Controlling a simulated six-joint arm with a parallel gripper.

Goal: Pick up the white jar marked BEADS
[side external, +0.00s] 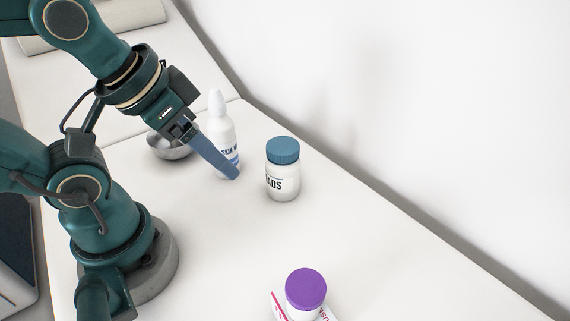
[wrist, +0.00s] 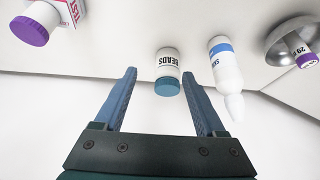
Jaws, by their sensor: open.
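The white jar marked BEADS (side external: 284,183) stands upright on the white table, with a blue lid; only part of its label shows in the side view. In the wrist view the jar (wrist: 167,64) appears between the fingertips, label readable and lid towards the gripper. My gripper (side external: 232,174) is open and empty, its fingers pointing down and right, to the left of the jar. In the wrist view the gripper (wrist: 158,75) shows both fingers apart; the right finger's tip appears close beside the jar. I cannot tell whether it touches.
A white dropper bottle (side external: 221,130) stands just behind my fingers, left of the jar. A metal bowl (side external: 170,150) is farther left; a purple-capped vial (wrist: 305,55) shows at it. A purple-lidded jar (side external: 305,288) and a box (side external: 277,301) are at the front. A wall runs behind.

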